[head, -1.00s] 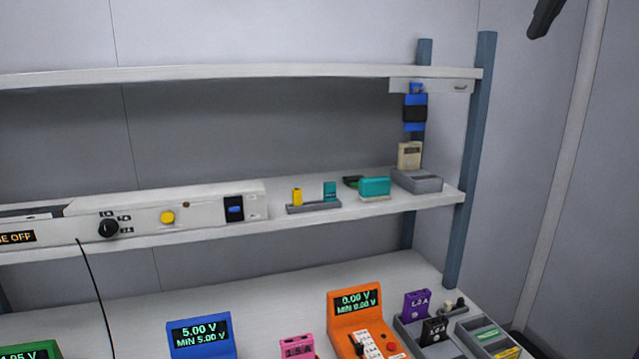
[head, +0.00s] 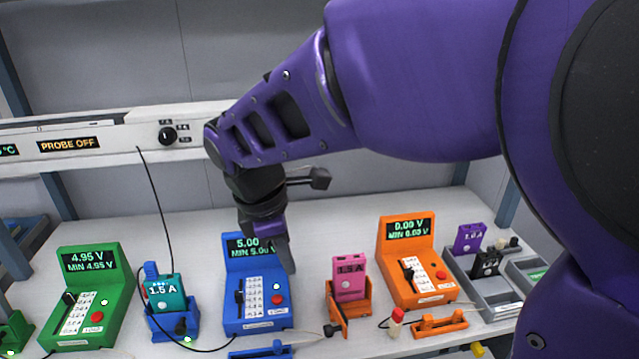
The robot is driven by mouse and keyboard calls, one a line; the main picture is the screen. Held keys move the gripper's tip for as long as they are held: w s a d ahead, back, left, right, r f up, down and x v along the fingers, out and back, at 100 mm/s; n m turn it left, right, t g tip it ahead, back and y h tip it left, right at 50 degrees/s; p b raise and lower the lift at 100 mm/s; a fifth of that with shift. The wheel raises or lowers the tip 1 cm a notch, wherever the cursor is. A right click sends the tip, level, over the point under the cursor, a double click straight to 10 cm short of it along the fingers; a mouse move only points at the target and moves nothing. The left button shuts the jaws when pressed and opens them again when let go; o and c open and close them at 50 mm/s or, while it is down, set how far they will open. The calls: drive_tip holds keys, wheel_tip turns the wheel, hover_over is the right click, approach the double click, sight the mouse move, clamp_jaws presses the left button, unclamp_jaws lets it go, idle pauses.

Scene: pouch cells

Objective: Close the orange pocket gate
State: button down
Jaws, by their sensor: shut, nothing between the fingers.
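The orange pocket (head: 363,301) stands on the bench between the blue and orange testers. An orange flap, which looks like the gate (head: 337,314), angles out at the pocket's front left and appears open. A dark knob (head: 330,331) shows by its lower end. My gripper (head: 289,266) is shut and empty, pointing down in front of the blue tester, left of the pink cell and apart from it. My arm hides part of the shelf and back wall.
The blue tester (head: 240,300) stands just behind my gripper, and the orange tester (head: 425,260) is right of the pocket. A red-capped white probe (head: 396,322) and a low orange fixture (head: 440,323) lie in front. A teal cell (head: 167,293) stands in a blue pocket at left.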

drive_tip(key=s+a+f+n, duration=0.1)
drive_tip(key=s+f+n, duration=0.1)
drive_tip(key=s+f, duration=0.4)
drive_tip(key=shift+n+g+h, duration=0.3)
drive_tip(key=shift+h, duration=0.1)
drive_tip(key=b+x, duration=0.1)
drive_tip(key=x, duration=0.4)
drive_tip(key=b+x, duration=0.2)
drive_tip(key=x, duration=0.3)
drive_tip(key=shift+w+a+f, duration=0.1)
drive_tip(key=shift+w, duration=0.15)
drive_tip(key=shift+w+d+r, duration=0.2)
drive_tip(key=shift+w+d, duration=0.1)
drive_tip(key=shift+d, duration=0.25)
drive_tip(key=shift+w+d+r, duration=0.2)
drive_tip(key=shift+w+d, duration=0.15)
drive_tip(key=shift+d, duration=0.25)
drive_tip(key=shift+w+d, duration=0.3)
drive_tip(key=shift+d, duration=0.25)
drive_tip(key=shift+r, duration=0.1)
drive_tip(key=shift+s+d, duration=0.1)
drive_tip(key=shift+d, duration=0.15)
